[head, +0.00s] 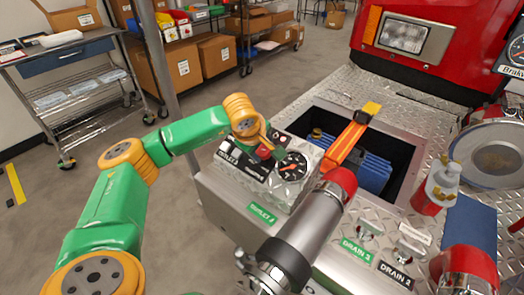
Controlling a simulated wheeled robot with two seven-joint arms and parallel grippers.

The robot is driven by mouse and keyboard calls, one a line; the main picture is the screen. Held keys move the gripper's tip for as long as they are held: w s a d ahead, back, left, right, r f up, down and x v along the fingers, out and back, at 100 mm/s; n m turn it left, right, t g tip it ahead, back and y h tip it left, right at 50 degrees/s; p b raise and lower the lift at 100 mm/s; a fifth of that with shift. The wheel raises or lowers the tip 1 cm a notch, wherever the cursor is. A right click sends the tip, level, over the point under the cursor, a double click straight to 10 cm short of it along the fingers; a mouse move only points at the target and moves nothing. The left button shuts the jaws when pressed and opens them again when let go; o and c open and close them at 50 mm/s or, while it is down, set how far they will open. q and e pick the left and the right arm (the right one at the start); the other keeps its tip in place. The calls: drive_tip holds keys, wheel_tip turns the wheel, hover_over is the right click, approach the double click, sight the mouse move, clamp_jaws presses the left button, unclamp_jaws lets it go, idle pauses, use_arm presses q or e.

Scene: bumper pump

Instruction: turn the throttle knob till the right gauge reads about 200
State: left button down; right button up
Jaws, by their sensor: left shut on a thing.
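My left gripper (265,146) reaches in from the left and is shut at a small red knob (265,153) on top of the metal panel box. The gripper's fingers hide most of the knob. Any gauge further left on this panel is hidden by the gripper or cannot be made out. My right gripper is not in view.
An orange-and-yellow handle (350,138) leans over an open bay with blue items (372,172). A white and red bottle (437,188) stands at right. A cart (75,85) stands at left.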

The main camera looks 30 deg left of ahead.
use_arm(q)
drive_tip(key=shift+m, duration=0.3)
idle(0.4)
drive_tip(key=shift+c, duration=1.4)
unclamp_jaws()
drive_tip(key=shift+r, duration=0.1)
drive_tip(key=v, duration=0.6)
drive_tip(key=shift+s+r+b, duration=0.3)
drive_tip(key=shift+r+b, duration=0.05)
drive_tip(key=shift+b, duration=0.1)
drive_tip(key=shift+d, duration=0.15)
